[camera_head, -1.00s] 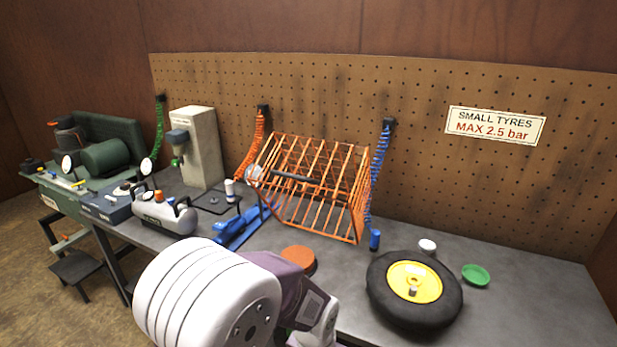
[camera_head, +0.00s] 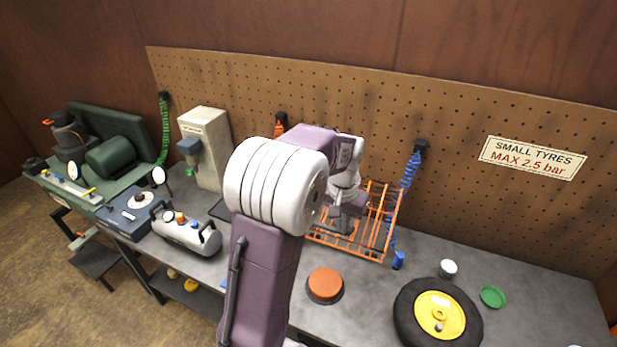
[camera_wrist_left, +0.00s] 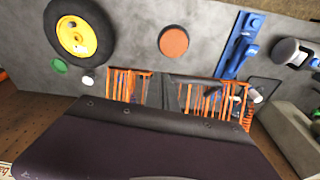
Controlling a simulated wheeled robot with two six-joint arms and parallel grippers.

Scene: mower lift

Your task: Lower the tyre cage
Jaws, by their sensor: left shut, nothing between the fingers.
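The orange wire tyre cage (camera_head: 385,230) stands on the bench against the pegboard, with its left part hidden behind my left arm and gripper. It also shows in the left wrist view (camera_wrist_left: 205,100), partly covered by the dark gripper body. My left gripper (camera_head: 342,222) is shut and empty, in front of or over the cage; I cannot tell whether it touches the bars. The cage's dark handle bar is hidden in the head view. My right gripper is not in view.
A black tyre with a yellow hub (camera_head: 438,313) lies at the bench's right, near a green dish (camera_head: 492,297) and a white cup (camera_head: 447,268). An orange-topped disc (camera_head: 325,284) sits in front of the cage. A grey air tank (camera_head: 187,232) stands to the left.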

